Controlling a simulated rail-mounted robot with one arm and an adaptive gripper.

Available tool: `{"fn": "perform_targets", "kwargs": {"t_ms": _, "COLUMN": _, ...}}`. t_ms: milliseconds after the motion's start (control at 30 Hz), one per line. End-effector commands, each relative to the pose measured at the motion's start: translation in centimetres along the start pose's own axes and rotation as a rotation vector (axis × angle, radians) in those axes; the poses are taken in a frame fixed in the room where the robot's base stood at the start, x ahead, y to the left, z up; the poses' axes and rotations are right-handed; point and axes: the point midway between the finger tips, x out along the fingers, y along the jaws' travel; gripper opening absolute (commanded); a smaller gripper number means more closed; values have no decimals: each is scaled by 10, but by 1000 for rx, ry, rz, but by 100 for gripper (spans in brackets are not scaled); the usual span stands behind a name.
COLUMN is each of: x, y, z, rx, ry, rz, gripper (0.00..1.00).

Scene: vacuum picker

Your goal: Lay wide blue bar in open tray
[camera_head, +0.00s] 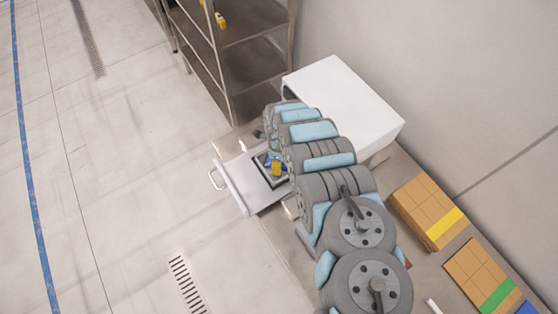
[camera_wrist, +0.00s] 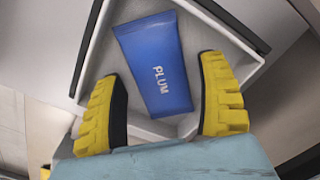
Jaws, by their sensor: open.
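The wide blue bar (camera_wrist: 155,63), marked PLUM, lies in a small dark-rimmed, light-lined tray (camera_wrist: 105,55) in the wrist view. My gripper (camera_wrist: 164,98) is open, with one yellow finger on each side of the bar's lower end and a gap at both sides. In the head view my gripper (camera_head: 276,166) is over the tray (camera_head: 263,176), which sits in a pulled-out white drawer (camera_head: 238,187). Only a little blue shows there beside the yellow fingers. My arm hides the right part of the drawer.
A white cabinet (camera_head: 345,95) stands behind my arm. A metal shelf rack (camera_head: 235,60) with a yellow item stands at the back. Cardboard boxes with yellow (camera_head: 428,210) and green (camera_head: 477,275) bands lie at the right. The floor at the left is clear.

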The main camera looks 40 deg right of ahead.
Motion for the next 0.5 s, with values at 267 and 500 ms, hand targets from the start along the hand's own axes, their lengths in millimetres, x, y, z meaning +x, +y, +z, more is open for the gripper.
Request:
{"fn": "perform_targets", "kwargs": {"t_ms": 267, "x": -11, "y": -1, "z": 0, "rx": -1, "ry": 0, "rz": -1, "gripper": 74}}
{"fn": "perform_targets", "kwargs": {"t_ms": 500, "x": -30, "y": 0, "z": 0, "rx": -1, "ry": 1, "rz": 0, "gripper": 74}}
